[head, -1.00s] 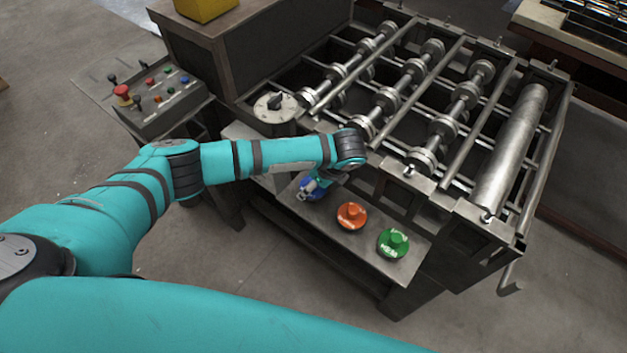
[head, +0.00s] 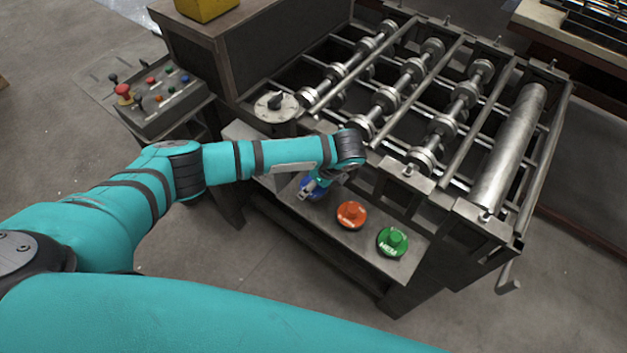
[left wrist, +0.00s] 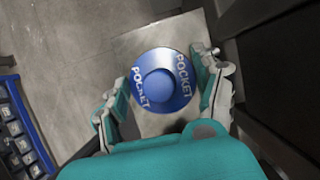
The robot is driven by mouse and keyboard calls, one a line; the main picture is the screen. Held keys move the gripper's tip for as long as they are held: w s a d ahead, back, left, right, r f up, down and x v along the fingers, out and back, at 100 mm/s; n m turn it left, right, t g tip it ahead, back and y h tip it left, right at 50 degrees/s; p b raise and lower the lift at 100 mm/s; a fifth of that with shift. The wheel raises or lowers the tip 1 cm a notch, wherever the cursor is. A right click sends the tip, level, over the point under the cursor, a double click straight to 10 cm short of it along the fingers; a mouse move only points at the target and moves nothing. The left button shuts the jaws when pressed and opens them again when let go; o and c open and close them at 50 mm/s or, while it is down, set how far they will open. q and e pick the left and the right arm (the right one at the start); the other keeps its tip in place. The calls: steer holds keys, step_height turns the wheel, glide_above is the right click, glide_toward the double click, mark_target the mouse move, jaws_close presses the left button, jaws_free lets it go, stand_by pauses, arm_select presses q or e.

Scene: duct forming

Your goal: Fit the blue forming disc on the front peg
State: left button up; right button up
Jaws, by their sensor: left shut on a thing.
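The blue forming disc (head: 317,192) is at the left end of the low shelf, mostly covered by my left gripper (head: 309,187) in the head view. In the left wrist view the disc (left wrist: 160,82) shows from above, round, with a raised centre knob and white POCKET lettering. My left gripper (left wrist: 160,72) is shut on it, one finger on each side of the rim. Whether the disc's underside touches the shelf is hidden. I cannot make out for certain which part is the front peg. My right gripper is not in view.
An orange disc (head: 351,215) and a green disc (head: 392,242) sit on the shelf (head: 370,258) to the right. The roller machine (head: 440,110) rises behind it. A round dial (head: 275,106) and a control panel (head: 158,101) are at left. Floor in front is clear.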

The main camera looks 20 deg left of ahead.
arm_select(q)
steer(key=shift+f, duration=0.15)
steer(key=shift+f, duration=0.35)
stand_by(0.5)
steer(key=o, duration=1.8)
steer(key=shift+f, duration=0.1)
steer(key=shift+c, duration=0.2)
step_height(320, 180, up, 7)
steer(key=p, duration=0.6)
steer(key=shift+f, duration=0.15)
steer(key=shift+r+p, duration=0.7)
steer(key=shift+r, duration=0.5)
